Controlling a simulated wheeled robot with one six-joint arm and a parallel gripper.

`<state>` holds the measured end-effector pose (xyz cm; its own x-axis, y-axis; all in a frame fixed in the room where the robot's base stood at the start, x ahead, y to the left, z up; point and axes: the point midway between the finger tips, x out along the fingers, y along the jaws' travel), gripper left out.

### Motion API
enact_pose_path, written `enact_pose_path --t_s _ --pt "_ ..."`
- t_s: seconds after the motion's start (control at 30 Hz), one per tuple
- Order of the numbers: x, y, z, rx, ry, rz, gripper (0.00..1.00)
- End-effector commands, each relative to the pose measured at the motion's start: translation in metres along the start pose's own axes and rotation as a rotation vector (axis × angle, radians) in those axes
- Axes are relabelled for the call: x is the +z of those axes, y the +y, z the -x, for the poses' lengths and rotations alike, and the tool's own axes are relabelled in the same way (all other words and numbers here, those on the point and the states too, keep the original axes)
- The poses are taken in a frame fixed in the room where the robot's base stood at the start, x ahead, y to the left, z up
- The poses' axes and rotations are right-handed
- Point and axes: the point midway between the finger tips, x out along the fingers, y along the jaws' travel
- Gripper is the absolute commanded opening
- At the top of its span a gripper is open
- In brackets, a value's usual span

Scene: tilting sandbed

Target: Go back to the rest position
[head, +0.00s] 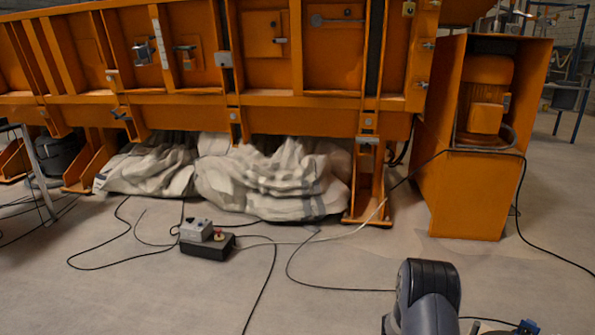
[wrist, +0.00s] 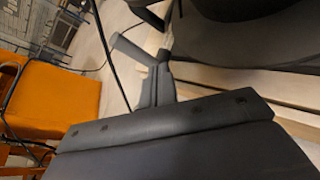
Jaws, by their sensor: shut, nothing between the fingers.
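My gripper (wrist: 160,62) shows in the wrist view, its two grey fingers together above the broad dark body in the lower part of the picture. It holds nothing. In the head view my dark grey arm (head: 428,295) stands at the bottom right; the gripper cannot be made out there. The orange sandbed frame (head: 265,110) runs across the back of the head view, apart from my arm.
An orange motor housing (head: 468,200) stands right of the frame; an orange box (wrist: 62,97) shows in the wrist view. Pale cloth bundles (head: 275,180) lie under the frame. A small control box (head: 207,246) and black cables lie on the floor. Bare concrete (head: 120,300) is at front left.

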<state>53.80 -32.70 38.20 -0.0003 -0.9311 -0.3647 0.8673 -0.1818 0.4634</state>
Motion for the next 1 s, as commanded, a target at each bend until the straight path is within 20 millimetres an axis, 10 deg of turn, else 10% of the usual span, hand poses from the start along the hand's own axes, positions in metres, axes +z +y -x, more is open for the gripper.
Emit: enact_pose_path --t_s 1.0 --pt "0.011 0.008 0.002 -0.052 0.023 0.039 0.00"
